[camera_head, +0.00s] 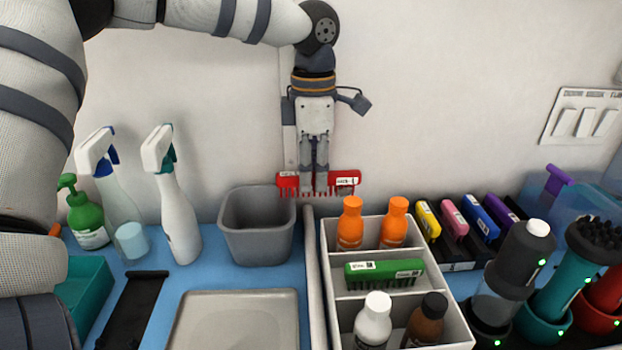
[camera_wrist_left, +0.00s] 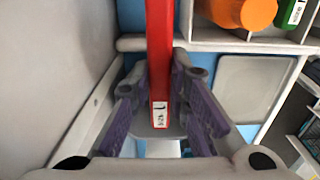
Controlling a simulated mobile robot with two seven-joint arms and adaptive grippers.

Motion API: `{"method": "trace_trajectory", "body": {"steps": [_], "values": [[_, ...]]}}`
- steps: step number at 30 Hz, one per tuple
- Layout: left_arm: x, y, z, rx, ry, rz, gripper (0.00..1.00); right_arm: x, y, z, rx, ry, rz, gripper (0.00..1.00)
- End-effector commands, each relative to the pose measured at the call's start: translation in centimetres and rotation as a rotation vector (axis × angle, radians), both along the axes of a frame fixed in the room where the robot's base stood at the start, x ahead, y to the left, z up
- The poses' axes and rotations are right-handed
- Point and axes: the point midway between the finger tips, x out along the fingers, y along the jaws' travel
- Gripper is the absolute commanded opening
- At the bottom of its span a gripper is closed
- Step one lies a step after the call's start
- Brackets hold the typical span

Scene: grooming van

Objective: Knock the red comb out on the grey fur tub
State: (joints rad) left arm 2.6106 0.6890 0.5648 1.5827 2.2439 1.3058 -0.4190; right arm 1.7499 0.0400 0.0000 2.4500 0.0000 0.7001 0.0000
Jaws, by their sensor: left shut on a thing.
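My left gripper (camera_head: 314,180) hangs down from its arm near the back wall and is shut on the middle of the red comb (camera_head: 347,182). The comb is held level, teeth down, its two ends sticking out either side of the fingers. In the left wrist view the red comb (camera_wrist_left: 159,40) runs up between the fingers. The grey fur tub (camera_head: 257,240) stands on the blue surface to the left. The comb's left end is just above the tub's back right corner in the picture; the depth between them is hard to tell. My right gripper is not in view.
A pale rail (camera_head: 315,270) runs right of the tub. Beyond it is a divided caddy (camera_head: 345,315) with bottles and a green comb (camera_head: 384,272). Spray bottles (camera_head: 173,205) stand left of the tub. A grey tray (camera_head: 240,320) lies in front.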

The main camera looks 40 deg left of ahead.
Motion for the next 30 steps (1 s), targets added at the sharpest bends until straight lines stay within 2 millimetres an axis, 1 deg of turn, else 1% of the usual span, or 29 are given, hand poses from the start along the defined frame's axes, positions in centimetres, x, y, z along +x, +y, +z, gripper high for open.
{"method": "trace_trajectory", "body": {"steps": [16, 30], "values": [[0.0, 0.0, -0.1, 0.001, 0.001, 0.000, 0.00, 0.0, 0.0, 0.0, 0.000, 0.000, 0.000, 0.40], [0.0, 0.0, -1.0, 0.000, 0.000, 0.000, 0.00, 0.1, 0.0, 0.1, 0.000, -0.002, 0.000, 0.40]]}}
